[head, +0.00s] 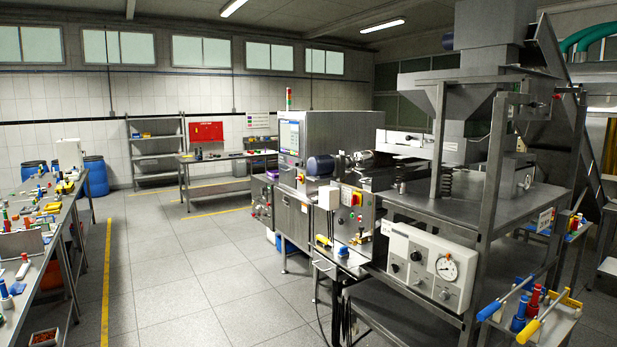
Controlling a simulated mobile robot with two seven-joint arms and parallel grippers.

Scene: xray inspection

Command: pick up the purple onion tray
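No tray that I can clearly identify as the purple onion tray shows in the head view. A small purple item (272,174) sits by the left side of the inspection machine, too small to make out. A small container with reddish-brown contents (45,338) is low under the left bench at the bottom edge; I cannot tell what it holds. Neither of my grippers is in view.
A long bench with tools (40,230) runs along the left. The steel inspection machine (335,140) and a control box with a gauge (428,266) fill the right. A steel table (225,156) stands at the back. The tiled floor (190,265) between is clear.

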